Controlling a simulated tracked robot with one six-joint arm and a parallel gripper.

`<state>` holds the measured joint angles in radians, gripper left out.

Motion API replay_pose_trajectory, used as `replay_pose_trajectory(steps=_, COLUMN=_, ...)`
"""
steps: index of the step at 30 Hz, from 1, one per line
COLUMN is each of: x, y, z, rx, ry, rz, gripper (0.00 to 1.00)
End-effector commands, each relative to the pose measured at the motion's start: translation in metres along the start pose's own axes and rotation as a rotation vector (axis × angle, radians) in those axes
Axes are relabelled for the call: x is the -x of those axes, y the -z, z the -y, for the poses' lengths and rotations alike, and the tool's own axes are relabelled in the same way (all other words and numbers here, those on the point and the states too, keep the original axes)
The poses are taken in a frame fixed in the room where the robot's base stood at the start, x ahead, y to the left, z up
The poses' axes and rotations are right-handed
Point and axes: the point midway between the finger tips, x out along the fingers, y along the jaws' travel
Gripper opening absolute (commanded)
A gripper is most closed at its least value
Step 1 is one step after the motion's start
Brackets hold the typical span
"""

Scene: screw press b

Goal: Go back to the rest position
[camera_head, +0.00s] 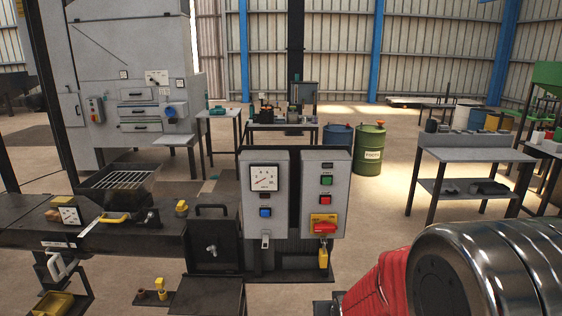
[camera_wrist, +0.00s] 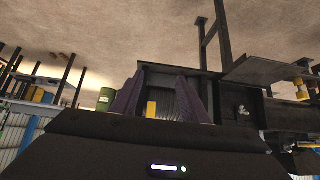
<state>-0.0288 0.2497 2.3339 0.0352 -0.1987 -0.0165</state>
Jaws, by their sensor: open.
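My gripper (camera_wrist: 158,92) shows only in the wrist view, where the scene is upside down. Its two dark purple fingers stand apart with nothing between them that I can see held. A small yellow piece (camera_wrist: 151,109) shows in the gap, behind the fingers; I cannot tell its distance. In the head view, the gripper is out of sight and my arm fills the lower right corner. Two grey control boxes stand in the middle: the left has a gauge (camera_head: 264,180) and blue button, the right has a red switch (camera_head: 323,224) with a yellow padlock (camera_head: 323,257) below.
A dark press bench (camera_head: 150,243) with a yellow-handled part (camera_head: 115,218) runs to the left. A grey worktable (camera_head: 470,154) stands at the right, with a green barrel (camera_head: 369,148) and blue barrel (camera_head: 337,137) farther back. Floor between the boxes and worktable is open.

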Motion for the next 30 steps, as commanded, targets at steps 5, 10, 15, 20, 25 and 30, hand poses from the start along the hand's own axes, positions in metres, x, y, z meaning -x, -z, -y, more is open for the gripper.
replay_pose_trajectory(steps=5, x=0.034, y=-0.029, z=0.0, rx=0.001, ry=0.004, rz=0.153, gripper=0.41)
replay_pose_trajectory(steps=10, x=0.077, y=-0.049, z=-0.001, rx=0.001, ry=0.005, rz=0.273, gripper=0.41)
replay_pose_trajectory(steps=15, x=0.12, y=-0.064, z=-0.002, rx=0.001, ry=0.005, rz=0.36, gripper=0.41)
replay_pose_trajectory(steps=20, x=0.159, y=-0.074, z=-0.003, rx=0.001, ry=0.003, rz=0.418, gripper=0.41)
replay_pose_trajectory(steps=25, x=0.199, y=-0.084, z=-0.004, rx=0.001, ry=0.001, rz=0.458, gripper=0.41)
replay_pose_trajectory(steps=30, x=0.236, y=-0.09, z=-0.006, rx=0.001, ry=-0.002, rz=0.474, gripper=0.41)
